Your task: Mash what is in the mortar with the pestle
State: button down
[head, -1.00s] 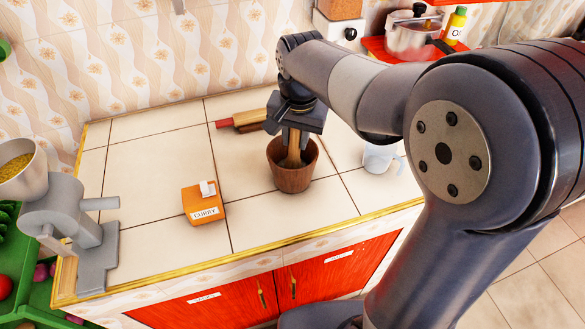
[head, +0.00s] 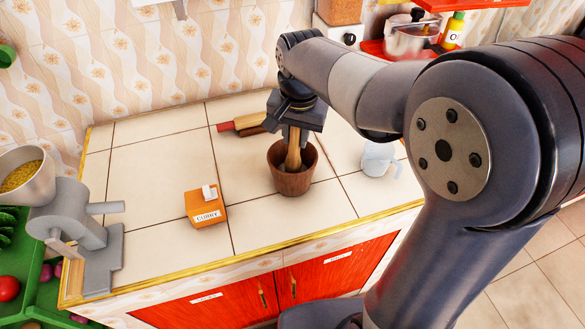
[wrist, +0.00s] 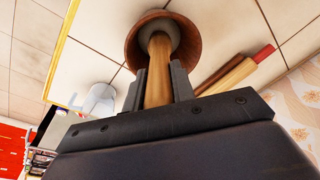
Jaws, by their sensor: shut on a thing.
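The brown wooden mortar (head: 293,182) stands upright on the tiled counter, right of its middle. The wooden pestle (head: 293,152) is held upright, its lower end inside the mortar. My gripper (head: 294,135) is shut on the pestle's upper part, above the mortar's rim. In the wrist view the pestle (wrist: 158,75) runs between the two fingers (wrist: 157,90) into the mortar (wrist: 133,42), where its rounded head shows in the opening. What lies at the bottom of the mortar is hidden.
An orange curry box (head: 206,206) stands left of the mortar. A rolling pin (head: 240,123) lies behind, a clear jug (head: 378,160) stands to the right. A grey grinder (head: 80,225) is at the left edge. The counter's left-back part is clear.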

dwell(0.4)
notch_tip(320, 180, up, 10)
jog(key=p, duration=0.9)
jog(key=shift+r, duration=0.2)
